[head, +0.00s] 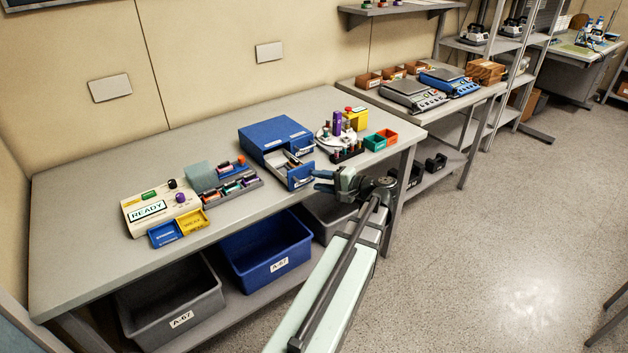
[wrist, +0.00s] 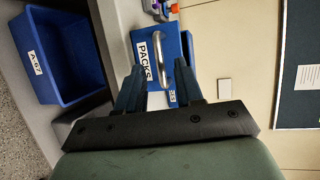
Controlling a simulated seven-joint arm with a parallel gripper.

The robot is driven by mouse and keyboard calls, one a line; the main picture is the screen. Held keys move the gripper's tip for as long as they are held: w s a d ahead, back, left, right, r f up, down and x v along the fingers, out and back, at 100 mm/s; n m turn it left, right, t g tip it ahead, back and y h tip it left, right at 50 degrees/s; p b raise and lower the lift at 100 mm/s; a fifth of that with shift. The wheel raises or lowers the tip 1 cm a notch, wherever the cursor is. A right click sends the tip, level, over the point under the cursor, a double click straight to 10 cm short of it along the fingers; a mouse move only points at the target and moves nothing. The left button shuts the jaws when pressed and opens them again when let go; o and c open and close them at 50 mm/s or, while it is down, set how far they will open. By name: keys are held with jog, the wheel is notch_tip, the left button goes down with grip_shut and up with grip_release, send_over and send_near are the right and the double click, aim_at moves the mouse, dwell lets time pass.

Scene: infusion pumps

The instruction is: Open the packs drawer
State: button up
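The blue drawer unit (head: 272,132) stands on the workbench with two drawers side by side. One drawer is pulled out toward me, and small items show inside it. Its front (head: 301,176) faces my gripper (head: 319,180). In the wrist view the near drawer front (wrist: 145,75) carries a PACKS label and a metal bar handle (wrist: 163,60). My gripper (wrist: 160,70) is open, its two dark fingers apart on either side of the handle; contact cannot be told. The other drawer (head: 301,146) looks shut; its label is partly hidden in the wrist view.
A pump panel marked READY (head: 150,207) and a sorting tray (head: 232,187) lie left of the unit. A round white carousel (head: 341,138) and small green and orange bins (head: 375,142) stand right. A blue bin (head: 265,250) sits below the bench.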

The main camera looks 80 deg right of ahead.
jog(key=v, duration=1)
jog(key=shift+s, duration=0.2)
